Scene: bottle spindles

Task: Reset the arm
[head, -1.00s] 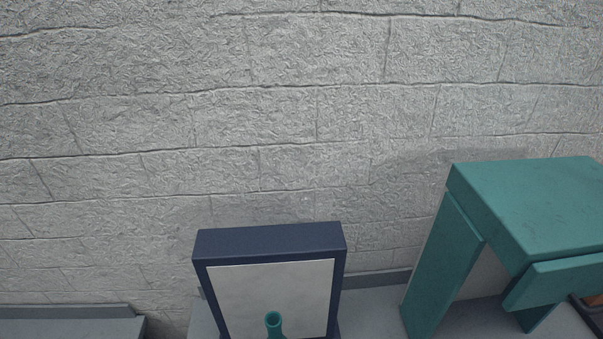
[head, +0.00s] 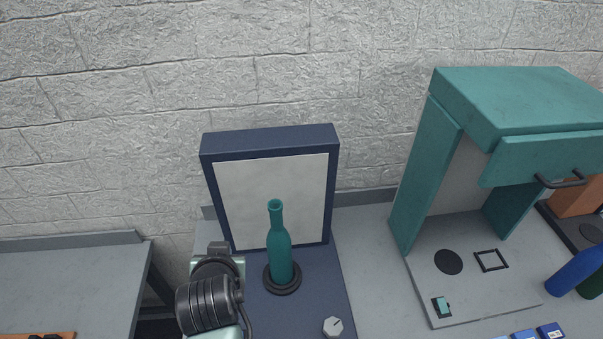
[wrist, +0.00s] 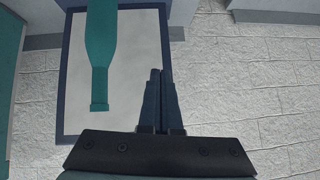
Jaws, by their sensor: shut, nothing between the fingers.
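My gripper (wrist: 157,75) shows in the wrist view with its two dark fingers together and nothing between them. In the head view my arm shows at the lower left of the blue stand, and its fingertips cannot be made out. A teal bottle (head: 279,250) stands upright on a round black spindle base (head: 283,279) on the dark blue stand (head: 270,142). The bottle also shows in the wrist view (wrist: 100,50), to the left of my fingers and apart from them.
A teal hooded station (head: 520,100) stands at the right, with a black disc (head: 449,262) and a square frame (head: 491,260) on its floor. A blue bottle (head: 574,272) lies or leans at the right edge. A grey dial (head: 333,327) sits on the blue stand. A grey table (head: 70,285) is at the left.

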